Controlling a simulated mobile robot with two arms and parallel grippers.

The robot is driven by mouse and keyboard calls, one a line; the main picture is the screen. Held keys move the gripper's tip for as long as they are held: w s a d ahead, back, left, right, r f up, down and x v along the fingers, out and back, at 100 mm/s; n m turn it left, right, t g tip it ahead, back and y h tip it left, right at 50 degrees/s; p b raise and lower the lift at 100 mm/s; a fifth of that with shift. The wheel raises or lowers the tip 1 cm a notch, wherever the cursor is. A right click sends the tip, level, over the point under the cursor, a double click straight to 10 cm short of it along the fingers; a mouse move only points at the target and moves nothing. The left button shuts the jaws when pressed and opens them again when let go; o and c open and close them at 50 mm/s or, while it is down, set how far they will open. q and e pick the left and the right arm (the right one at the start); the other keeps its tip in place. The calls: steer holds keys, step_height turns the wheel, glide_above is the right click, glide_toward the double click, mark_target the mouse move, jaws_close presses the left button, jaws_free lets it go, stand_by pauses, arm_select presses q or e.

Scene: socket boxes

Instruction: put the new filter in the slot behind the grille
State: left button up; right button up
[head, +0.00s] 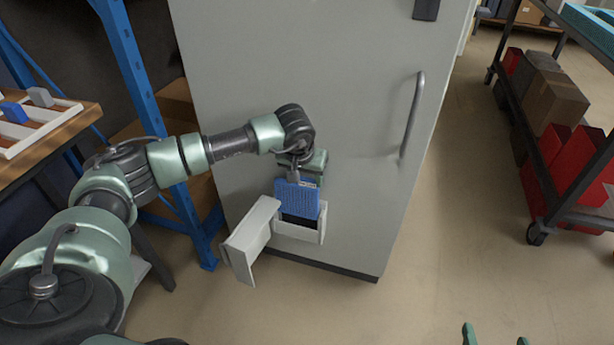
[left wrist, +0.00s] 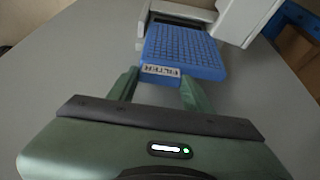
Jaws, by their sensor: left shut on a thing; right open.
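The blue filter (head: 297,199) hangs upright in my left gripper (head: 299,178), in front of the grey cabinet. In the left wrist view the fingers (left wrist: 160,84) are shut on the end of the filter (left wrist: 187,48) that bears a label. The pale slot housing (head: 312,235) is low on the cabinet front, with a dark opening. The filter's lower end is at the opening; I cannot tell if it is inside. The grille door (head: 250,240) is swung open to the left. My right gripper (head: 495,339) is open and empty at the bottom edge, only its fingertips visible.
A white tray (head: 62,118) with a blue block and a grey block lies on the wooden table at left. A blue rack post (head: 130,70) stands beside the cabinet (head: 345,130). The cabinet has a handle (head: 412,115). A cart (head: 560,205) stands at right; the floor between is clear.

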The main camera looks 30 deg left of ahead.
mark_target(307, 189)
arm_select(q)
steer(key=shift+f+b, duration=0.3)
steer(key=shift+f, duration=0.2)
steer(key=shift+f+b, duration=0.5)
steer(key=shift+f, duration=0.6)
steer(key=shift+f+b, duration=0.45)
steer(key=shift+b, duration=0.05)
arm_select(e)
steer(key=w+a+r+t+y, duration=0.2)
steer(key=r+t, duration=0.5)
steer(key=r, duration=0.5)
steer(key=shift+w+a+r, duration=0.2)
steer(key=shift+w+r, duration=0.1)
steer(key=shift+w, duration=0.35)
arm_select(q)
steer(key=shift+f, duration=0.1)
